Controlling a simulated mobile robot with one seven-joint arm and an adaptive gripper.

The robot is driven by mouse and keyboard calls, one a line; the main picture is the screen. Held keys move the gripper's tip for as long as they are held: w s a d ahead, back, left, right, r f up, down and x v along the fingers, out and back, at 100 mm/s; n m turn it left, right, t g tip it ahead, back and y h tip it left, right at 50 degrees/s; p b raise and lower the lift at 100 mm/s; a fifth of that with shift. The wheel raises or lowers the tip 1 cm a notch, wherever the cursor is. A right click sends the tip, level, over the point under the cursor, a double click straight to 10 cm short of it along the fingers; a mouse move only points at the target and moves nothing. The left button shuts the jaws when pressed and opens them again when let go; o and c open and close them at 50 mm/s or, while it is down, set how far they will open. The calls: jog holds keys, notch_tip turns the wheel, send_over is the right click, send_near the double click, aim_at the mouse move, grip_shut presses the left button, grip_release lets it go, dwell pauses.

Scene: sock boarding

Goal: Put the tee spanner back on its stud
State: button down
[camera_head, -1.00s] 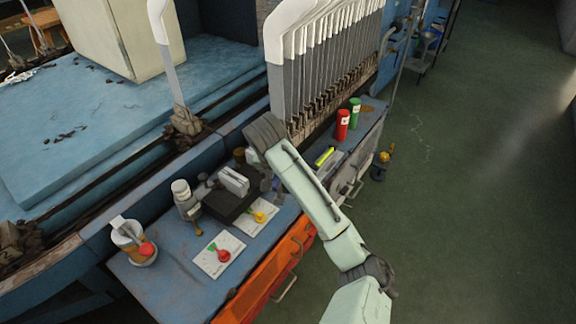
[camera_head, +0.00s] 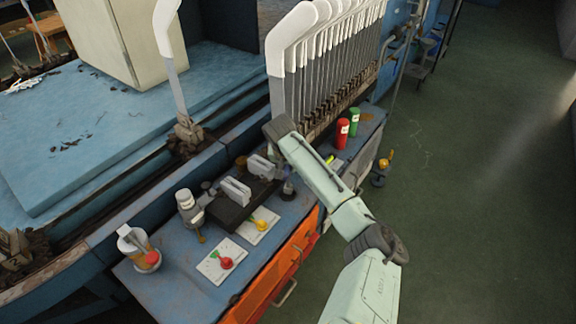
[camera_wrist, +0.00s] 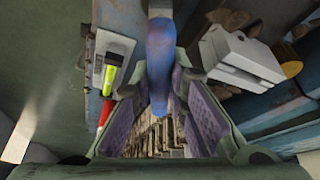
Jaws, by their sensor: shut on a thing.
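The tee spanner (camera_wrist: 160,65) shows in the wrist view as a blue, blurred bar standing between my finger pads. My gripper (camera_wrist: 162,80) is shut on it. In the head view my gripper (camera_head: 287,187) is mostly hidden behind my own forearm, at the right end of the dark tray on the blue bench. I cannot make out the spanner's far end or the stud in either view.
Red (camera_head: 342,133) and green (camera_head: 354,121) bottles stand beyond my arm. A row of white-topped boards (camera_head: 315,60) rises behind.

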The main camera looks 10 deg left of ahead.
jog(key=shift+f, duration=0.6)
jog(key=c, duration=1.6)
grip_release()
